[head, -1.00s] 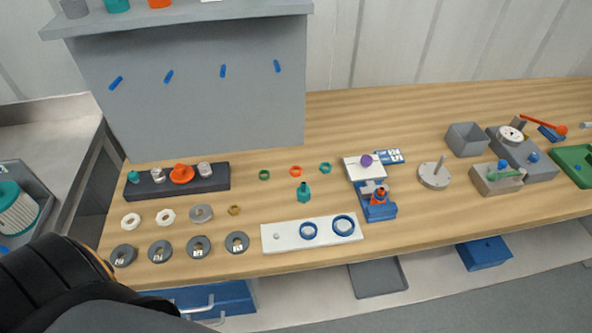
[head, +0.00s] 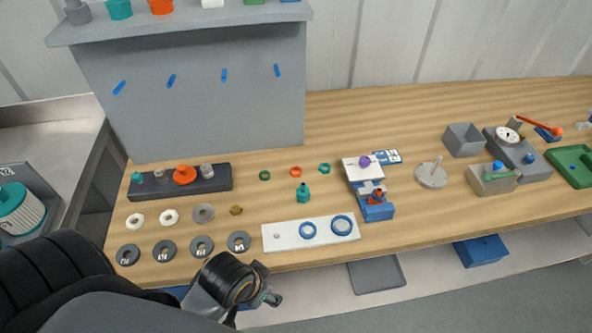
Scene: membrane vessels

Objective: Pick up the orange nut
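The orange nut (head: 296,170) is a small ring lying flat on the wooden bench (head: 420,120), between a green ring (head: 265,175) and a teal nut (head: 325,167). A teal fitting (head: 303,193) stands just in front of it. My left gripper (head: 269,297) is at the bottom of the head view, in front of the bench's front edge and well away from the nut. Its fingers are small and partly hidden, so I cannot tell whether they are open. My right gripper is out of view.
A white plate with blue rings (head: 276,237) lies near the front edge. Grey discs (head: 202,246) and white rings (head: 137,221) are to the left. A dark rack (head: 215,180) stands behind them, before a grey panel. A blue-and-white fixture (head: 375,211) is right of the nut.

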